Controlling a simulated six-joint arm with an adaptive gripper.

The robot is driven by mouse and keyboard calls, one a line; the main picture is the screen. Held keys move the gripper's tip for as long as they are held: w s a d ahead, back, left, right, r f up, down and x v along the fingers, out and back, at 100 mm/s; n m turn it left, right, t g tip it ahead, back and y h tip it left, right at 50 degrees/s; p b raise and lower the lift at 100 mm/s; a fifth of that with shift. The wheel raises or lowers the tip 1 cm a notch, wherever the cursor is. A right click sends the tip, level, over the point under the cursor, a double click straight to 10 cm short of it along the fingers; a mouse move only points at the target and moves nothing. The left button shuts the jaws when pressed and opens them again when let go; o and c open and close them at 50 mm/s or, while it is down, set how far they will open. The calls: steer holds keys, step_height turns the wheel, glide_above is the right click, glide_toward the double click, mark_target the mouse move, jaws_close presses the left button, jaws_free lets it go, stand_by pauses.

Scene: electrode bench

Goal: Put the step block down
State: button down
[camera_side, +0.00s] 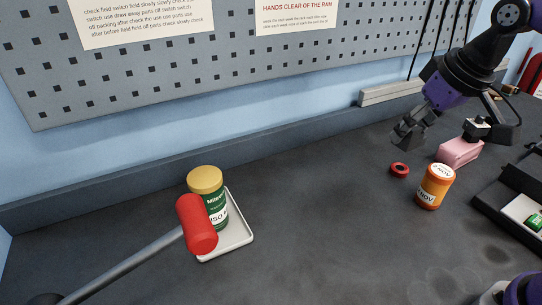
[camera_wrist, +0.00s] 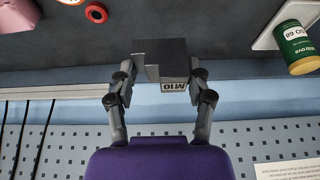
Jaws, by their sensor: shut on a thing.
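The step block (camera_wrist: 168,58) is dark grey with a stepped outline and a white "M10" label. In the wrist view it sits between the two fingers of my gripper (camera_wrist: 163,72), which is shut on it. In the side view my gripper (camera_side: 407,132) is at the upper right, pointing down and left, left of the pink block. The block is small and hard to separate from the fingertips there. It appears to be held above the bench, but the exact height cannot be told.
A red ring (camera_side: 400,170) and an orange jar (camera_side: 436,187) stand near my gripper, with a pink block (camera_side: 460,152) behind. A green jar (camera_side: 221,217) stands on a white tray (camera_side: 238,240), partly behind a red-ended rod (camera_side: 196,224). The middle bench (camera_side: 310,200) is clear.

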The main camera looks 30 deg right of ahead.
stand_by(0.4)
steer(key=d+f+m+h, duration=0.1)
steer(key=d+f+m, duration=0.1)
steer(key=d, duration=0.2)
steer(key=d+f+m+h, duration=0.1)
steer(key=d+m, duration=0.2)
steer(key=d, duration=0.1)
steer(key=d+f+m+g, duration=0.1)
steer(key=d+f+m, duration=0.1)
steer(key=d+m, duration=0.1)
steer(key=shift+s+d+f+h, duration=0.15)
steer(key=shift+d+h, duration=0.05)
steer(key=shift+d, duration=0.25)
steer(key=shift+s+d+f+h, duration=0.15)
steer(key=shift+d+h, duration=0.05)
steer(key=shift+d, duration=0.2)
steer(key=m, duration=0.1)
glide_above(465, 180)
steer(key=a, duration=0.1)
steer(key=f, duration=0.4)
steer(key=s+f, duration=0.1)
steer(key=f, duration=0.2)
steer(key=shift+f, duration=2.15)
steer(key=shift+f, duration=0.1)
steer(key=shift+c, duration=1.1)
jaws_free()
